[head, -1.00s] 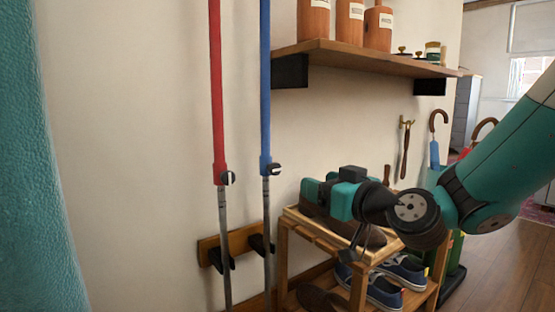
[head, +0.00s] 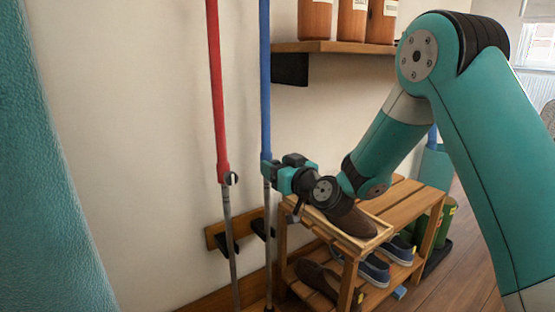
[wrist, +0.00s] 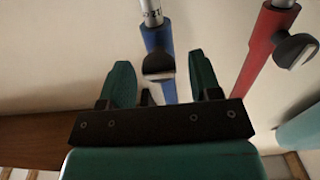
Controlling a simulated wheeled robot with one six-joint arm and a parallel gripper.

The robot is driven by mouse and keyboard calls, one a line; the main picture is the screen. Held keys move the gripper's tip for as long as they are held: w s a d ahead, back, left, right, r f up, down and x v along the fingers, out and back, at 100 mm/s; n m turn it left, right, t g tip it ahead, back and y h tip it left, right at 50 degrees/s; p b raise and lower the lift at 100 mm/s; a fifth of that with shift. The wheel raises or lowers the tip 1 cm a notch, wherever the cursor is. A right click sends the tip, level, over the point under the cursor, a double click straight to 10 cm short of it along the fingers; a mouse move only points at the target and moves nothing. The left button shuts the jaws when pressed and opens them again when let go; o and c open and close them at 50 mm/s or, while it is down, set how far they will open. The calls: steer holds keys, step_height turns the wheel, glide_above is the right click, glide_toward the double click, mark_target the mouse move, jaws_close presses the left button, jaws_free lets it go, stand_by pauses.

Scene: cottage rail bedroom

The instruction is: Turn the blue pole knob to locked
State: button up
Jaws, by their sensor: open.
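The blue pole (head: 265,80) stands upright against the wall, with a grey lower shaft. My gripper (head: 268,171) is at the pole's lower blue end and hides the knob in the head view. In the wrist view, the blue pole knob (wrist: 158,66) is dark with a pale face, and a marked grey shaft shows beyond it. My gripper (wrist: 163,78) is open there, one finger on each side of the knob, with visible gaps. The knob's lock setting cannot be read.
A red pole (head: 216,90) with its own knob (head: 231,179) stands close on the left. A wooden wall holder (head: 214,237) is behind the poles. A wooden shoe rack (head: 405,196) with shoes stands below my arm. A shelf (head: 345,47) with canisters is above.

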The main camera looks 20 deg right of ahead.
steer(key=shift+w, duration=0.15)
steer(key=c, duration=0.9)
steer(key=shift+m, duration=0.4)
steer(key=shift+c, duration=0.2)
steer(key=shift+d+f+m+p, duration=0.1)
steer(key=shift+m+p, duration=1.2)
steer(key=shift+m, duration=3)
steer(key=shift+d+f+m+p, duration=0.1)
steer(key=shift+m+p, duration=1.2)
steer(key=shift+m, duration=3)
